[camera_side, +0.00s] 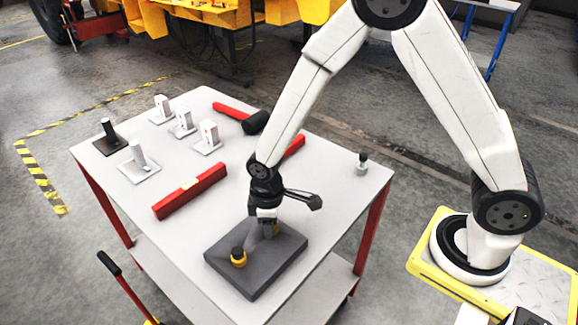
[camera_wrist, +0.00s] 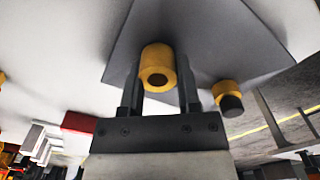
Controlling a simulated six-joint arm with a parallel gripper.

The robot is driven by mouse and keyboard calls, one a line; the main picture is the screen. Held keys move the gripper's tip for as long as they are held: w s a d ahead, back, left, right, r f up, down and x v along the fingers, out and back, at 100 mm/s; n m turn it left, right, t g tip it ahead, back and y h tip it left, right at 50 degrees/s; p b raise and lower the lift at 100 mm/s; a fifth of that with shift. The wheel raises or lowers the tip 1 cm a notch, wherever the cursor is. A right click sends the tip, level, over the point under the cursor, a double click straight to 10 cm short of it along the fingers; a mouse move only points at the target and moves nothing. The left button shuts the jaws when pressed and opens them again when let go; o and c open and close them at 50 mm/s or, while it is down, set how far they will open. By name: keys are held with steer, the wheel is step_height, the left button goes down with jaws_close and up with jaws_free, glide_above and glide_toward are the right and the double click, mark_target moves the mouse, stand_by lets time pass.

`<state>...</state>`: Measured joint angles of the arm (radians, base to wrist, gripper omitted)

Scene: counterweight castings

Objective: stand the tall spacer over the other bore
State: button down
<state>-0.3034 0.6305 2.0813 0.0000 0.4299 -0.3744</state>
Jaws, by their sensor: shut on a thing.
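The dark grey casting (camera_side: 262,272) lies flat near the table's front edge; it also shows in the wrist view (camera_wrist: 205,35). My gripper (camera_side: 268,229) is over its far half, shut on the yellow tall spacer (camera_side: 276,230). In the wrist view the spacer (camera_wrist: 156,62) is a yellow cylinder with a round hole facing the camera, between my two fingers. A second, shorter yellow spacer (camera_side: 239,261) sits on the casting's near left part, with a black plug (camera_side: 237,251) in its top. The bore under the held spacer is hidden. I cannot tell whether the held spacer touches the casting.
A red bar (camera_side: 190,191) lies left of the casting. A red-handled mallet (camera_side: 256,122) lies behind. Several white brackets (camera_side: 139,165) and a black stand (camera_side: 109,138) occupy the table's left. A small grey part (camera_side: 361,164) stands at the right corner. Table right of the casting is clear.

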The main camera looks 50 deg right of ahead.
steer(key=shift+f, duration=0.2)
stand_by(0.3)
steer(key=shift+c, duration=1.2)
jaws_free()
steer(key=shift+r, duration=0.1)
step_height(320, 180, up, 8)
steer(key=shift+f, duration=0.2)
step_height(320, 180, up, 7)
stand_by(0.6)
steer(key=s+d+f+m+t, duration=0.2)
steer(key=s+d+m, duration=0.5)
steer(key=d, duration=0.4)
steer(key=shift+s+d+f+m+t, duration=0.15)
steer(key=shift+s+f+m+t, duration=0.2)
steer(key=shift+s+f, duration=0.25)
